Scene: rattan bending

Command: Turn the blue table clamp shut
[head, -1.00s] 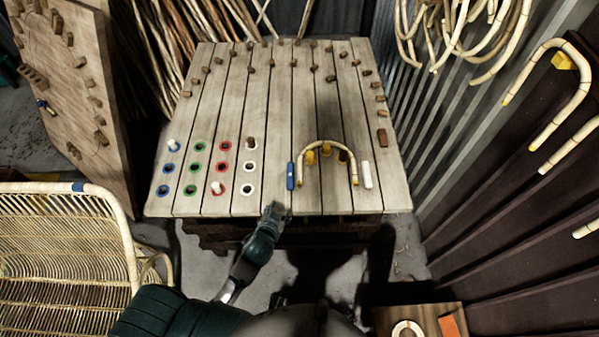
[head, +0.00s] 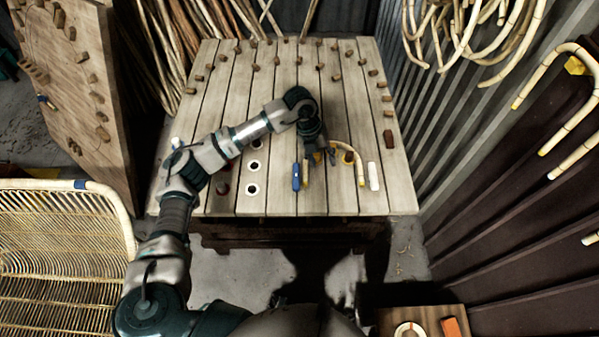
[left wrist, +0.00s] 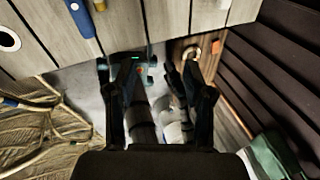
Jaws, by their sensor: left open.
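The blue table clamp (head: 296,177) is a short upright blue bar near the table's front edge, left of the bent rattan piece. It also shows at the top left of the left wrist view (left wrist: 82,18). My left gripper (head: 318,158) is open and empty, over the table just to the right of and behind the clamp, apart from it in the picture. Its two spread fingers show in the left wrist view (left wrist: 160,80) with nothing between them. My left arm hides part of the rattan and the coloured holes. My right gripper is not in view.
A bent rattan arc (head: 360,160) sits around yellow pegs on the slatted table (head: 225,120). A white bar (head: 373,177) stands to its right. Several brown pegs stand across the back. A rattan chair (head: 65,250) is at the left, a corrugated wall at the right.

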